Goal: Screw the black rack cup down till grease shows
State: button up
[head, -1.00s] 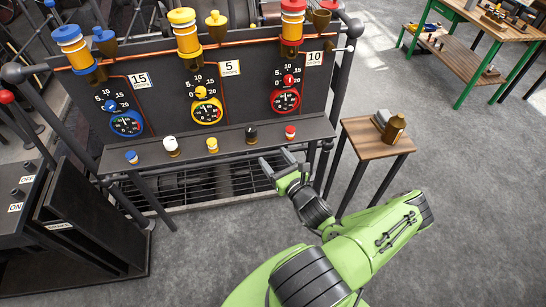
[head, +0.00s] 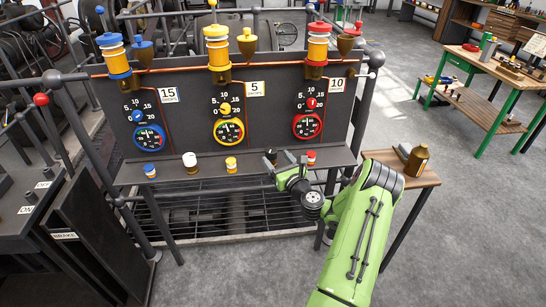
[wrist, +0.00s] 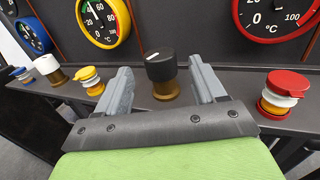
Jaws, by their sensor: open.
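The black rack cup (wrist: 161,66) has a dark knurled cap with a white mark on top and a brass-coloured body below. It stands upright on the shelf and also shows in the head view (head: 270,155), partly behind my gripper. My gripper (wrist: 159,82) is open, with one grey finger to the left and one to the right of the cup. The cup appears between or just beyond the fingertips, with gaps on both sides. I cannot tell the exact depth. No grease is visible at the cup.
On the shelf (head: 210,174) stand a red cup (wrist: 287,88) at the right and yellow (wrist: 89,80), white (wrist: 51,68) and blue cups at the left. The panel with gauges rises behind. A small wooden table (head: 410,176) with a brown bottle (head: 417,160) is at right.

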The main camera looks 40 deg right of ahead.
aim_at(273, 156)
jog(key=x, duration=0.3)
jog(key=shift+w, duration=0.2)
jog(key=shift+c, duration=0.3)
jog(key=c, duration=1)
jog(key=shift+m+h, duration=0.3)
jog(key=shift+h, duration=0.2)
